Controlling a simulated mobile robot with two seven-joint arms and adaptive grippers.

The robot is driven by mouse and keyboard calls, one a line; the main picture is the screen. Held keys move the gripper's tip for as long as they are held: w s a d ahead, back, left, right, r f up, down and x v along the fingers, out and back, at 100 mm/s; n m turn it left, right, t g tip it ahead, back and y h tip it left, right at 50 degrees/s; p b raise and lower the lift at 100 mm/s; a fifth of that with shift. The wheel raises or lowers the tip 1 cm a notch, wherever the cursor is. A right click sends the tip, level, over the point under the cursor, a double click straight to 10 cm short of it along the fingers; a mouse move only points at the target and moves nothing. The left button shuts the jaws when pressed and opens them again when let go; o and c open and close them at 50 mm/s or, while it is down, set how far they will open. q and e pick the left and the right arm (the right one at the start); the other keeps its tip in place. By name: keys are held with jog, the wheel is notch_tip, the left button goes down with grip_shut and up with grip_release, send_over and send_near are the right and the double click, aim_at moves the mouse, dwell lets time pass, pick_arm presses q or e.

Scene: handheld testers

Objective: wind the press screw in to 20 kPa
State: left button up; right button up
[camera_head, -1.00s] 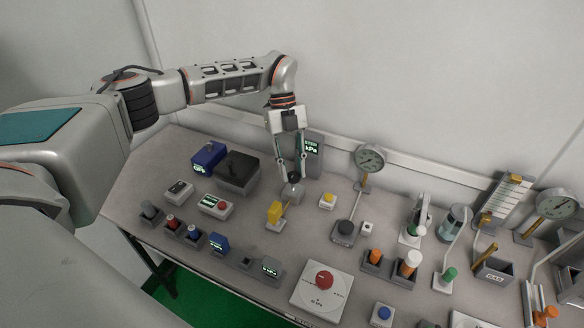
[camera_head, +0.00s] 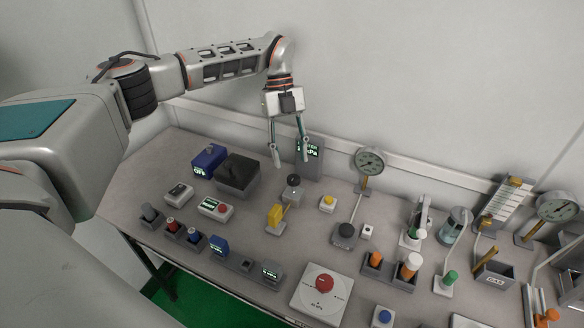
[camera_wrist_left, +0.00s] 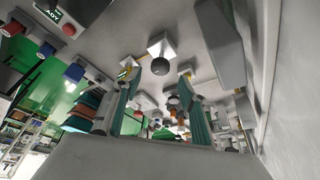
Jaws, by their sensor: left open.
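The press screw shows as a round dark knob (camera_head: 293,181) on top of a small light grey block (camera_head: 292,195). A grey panel with a lit green display (camera_head: 309,149) stands behind it. It shows kPa, but the number is too small to read. My left gripper (camera_head: 291,160) is open and empty, above the knob and apart from it. A finger partly covers the display. In the left wrist view the dark knob (camera_wrist_left: 160,66) lies beyond and between the spread fingers (camera_wrist_left: 157,82). My right gripper is not in view.
A yellow lever (camera_head: 275,214) stands just in front of the block. A dark box (camera_head: 238,175) is to the left, and a yellow button (camera_head: 328,202) to the right. A dial gauge (camera_head: 369,161) rises further right. Many other testers crowd the bench.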

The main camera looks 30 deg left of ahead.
pick_arm(q)
jog(key=v, duration=0.7)
dwell(0.4)
